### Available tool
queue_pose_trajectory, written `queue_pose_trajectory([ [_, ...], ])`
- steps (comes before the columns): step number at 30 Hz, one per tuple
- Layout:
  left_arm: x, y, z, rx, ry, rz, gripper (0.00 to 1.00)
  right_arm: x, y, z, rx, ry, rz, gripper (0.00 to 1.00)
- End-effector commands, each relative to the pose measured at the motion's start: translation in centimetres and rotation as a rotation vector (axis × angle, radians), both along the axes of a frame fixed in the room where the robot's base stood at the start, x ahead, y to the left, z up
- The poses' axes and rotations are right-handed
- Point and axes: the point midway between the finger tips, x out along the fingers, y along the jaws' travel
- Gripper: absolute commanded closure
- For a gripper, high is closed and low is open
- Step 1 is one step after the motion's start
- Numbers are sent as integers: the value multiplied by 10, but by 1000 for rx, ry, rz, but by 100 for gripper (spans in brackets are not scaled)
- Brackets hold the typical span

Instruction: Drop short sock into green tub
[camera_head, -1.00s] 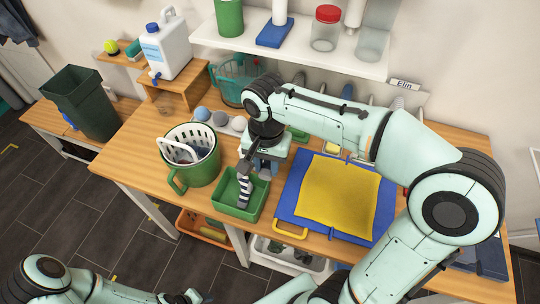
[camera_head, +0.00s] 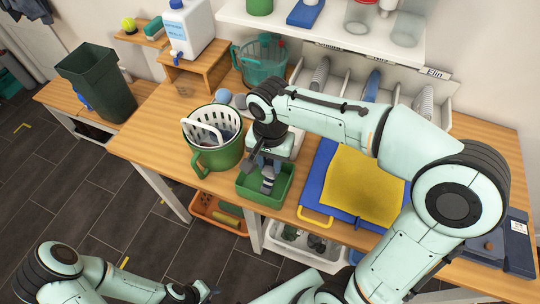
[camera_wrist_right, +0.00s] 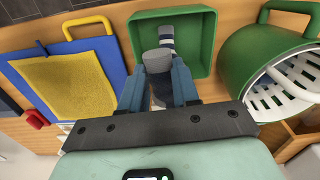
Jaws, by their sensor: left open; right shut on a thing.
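The short sock (camera_head: 267,183), grey with dark and white stripes, is pinched in my right gripper (camera_head: 267,164). The green tub (camera_head: 247,190) is a shallow rectangular tray near the table's front edge. My right gripper is above it, and the sock hangs down over its inside. In the right wrist view, the sock (camera_wrist_right: 158,60) is between the blue fingers (camera_wrist_right: 158,88), its striped end over the tub (camera_wrist_right: 192,57); whether it touches the tub floor I cannot tell. My left gripper (camera_head: 205,292) is open and empty, low in front of the table.
A round green bucket with a white basket (camera_head: 213,140) stands left of the tub. A blue board with a yellow cloth (camera_head: 358,185) lies to the right. Behind are a clear teal jug (camera_head: 262,62) and a shelf (camera_head: 320,30). An orange bin (camera_head: 218,213) sits below the table.

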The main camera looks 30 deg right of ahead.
Motion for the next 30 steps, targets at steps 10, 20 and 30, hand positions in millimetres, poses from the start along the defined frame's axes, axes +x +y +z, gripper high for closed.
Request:
queue_pose_trajectory([
  [10, -13, 0, -16, 0, 16, 0, 57, 0, 0, -21, 0, 0, -1, 98],
  [20, -13, 0, -15, 0, 15, 0, 57, 0, 0, -20, 0, -1, 0, 40],
  [30, -11, 0, -13, 0, 12, 0, 57, 1, 0, -8, 1, -5, -1, 40],
])
